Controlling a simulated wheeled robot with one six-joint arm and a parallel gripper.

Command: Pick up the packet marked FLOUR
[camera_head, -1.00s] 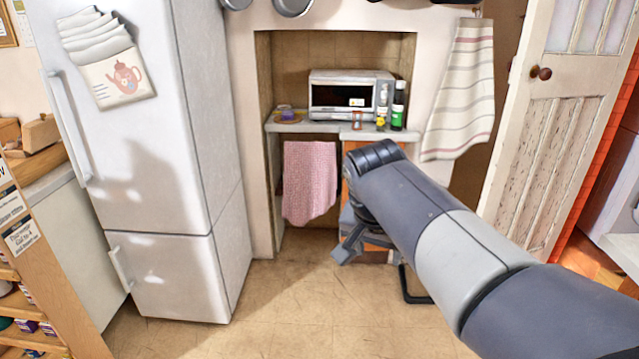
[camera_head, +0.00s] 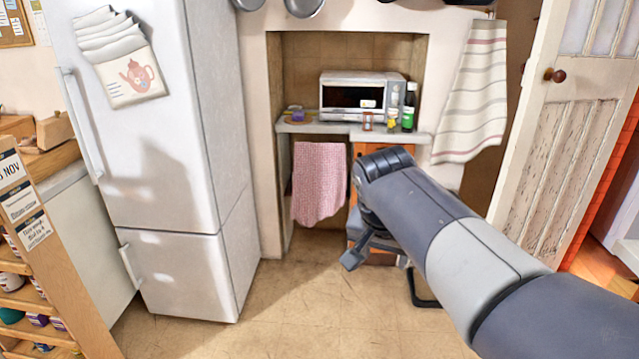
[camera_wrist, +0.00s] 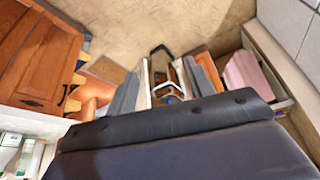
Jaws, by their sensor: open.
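I cannot make out any packet marked FLOUR in either view. My gripper (camera_head: 362,255) hangs at the end of my arm, in front of the alcove and above the tiled floor. In the wrist view its two grey fingers (camera_wrist: 165,78) stand apart with nothing seen held between them. Small items (camera_head: 40,320) sit on a wooden shelf unit at the lower left, but their labels are too small to read.
A white fridge (camera_head: 215,130) stands left of the alcove. A microwave (camera_head: 350,97) and bottles (camera_head: 408,108) stand on the alcove counter (camera_head: 325,128). A pink towel (camera_head: 320,180) hangs below. The wooden shelf unit (camera_head: 75,285) is at left. Floor (camera_head: 270,310) before the fridge is clear.

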